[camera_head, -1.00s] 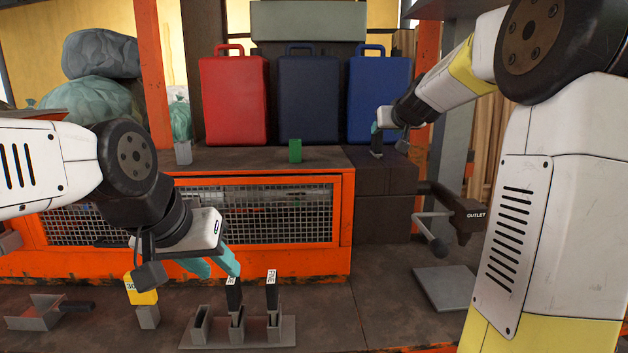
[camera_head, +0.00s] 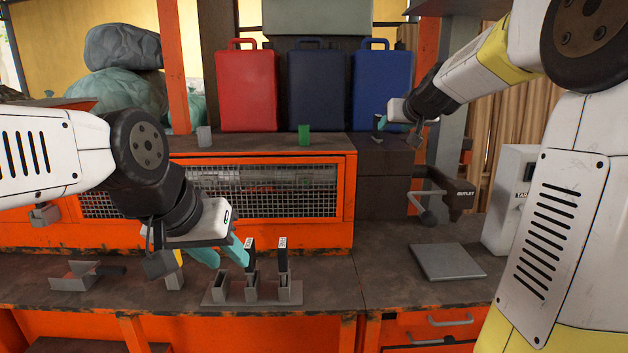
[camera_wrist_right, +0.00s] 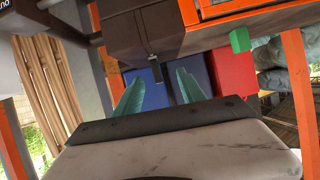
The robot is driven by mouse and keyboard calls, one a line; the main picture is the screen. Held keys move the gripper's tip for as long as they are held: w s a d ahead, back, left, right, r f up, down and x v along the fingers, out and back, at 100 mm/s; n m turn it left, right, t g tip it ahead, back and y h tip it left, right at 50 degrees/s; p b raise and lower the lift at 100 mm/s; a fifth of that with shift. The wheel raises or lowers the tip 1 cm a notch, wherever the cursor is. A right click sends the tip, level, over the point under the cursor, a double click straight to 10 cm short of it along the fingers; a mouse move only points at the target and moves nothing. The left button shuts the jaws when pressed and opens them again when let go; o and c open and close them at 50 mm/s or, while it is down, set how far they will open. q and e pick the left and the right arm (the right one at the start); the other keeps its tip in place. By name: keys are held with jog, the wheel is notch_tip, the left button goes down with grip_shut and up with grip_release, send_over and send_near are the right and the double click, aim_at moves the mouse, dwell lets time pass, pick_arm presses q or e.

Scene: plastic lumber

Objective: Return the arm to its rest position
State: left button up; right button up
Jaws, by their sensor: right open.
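My left arm comes in from the left in the head view. Its gripper (camera_head: 222,254) has teal fingers spread apart, with nothing seen between them. It overlaps the left side of a grey slotted rack (camera_head: 222,297) in the picture; whether it touches is unclear. Two black labelled pieces (camera_head: 283,256) stand in the rack. My right gripper (camera_head: 380,124) is high at the right, by the dark box; it is open.
A yellow piece in a grey holder (camera_head: 174,278) is partly hidden by my left gripper. A green block (camera_head: 304,135) stands on the shelf.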

jog(key=s+a+f+g, duration=0.2)
jog(key=s+f, duration=0.2)
jog(key=s, duration=0.8)
jog(key=s+a+f+g, duration=0.2)
jog(key=s+f, duration=0.3)
jog(key=s, duration=0.7)
jog(key=s+a+f+g+y, duration=0.1)
jog(key=s+f, duration=0.4)
jog(key=s, duration=0.7)
jog(key=shift+s+a+f+g, duration=0.15)
jog(key=shift+a+g, duration=0.75)
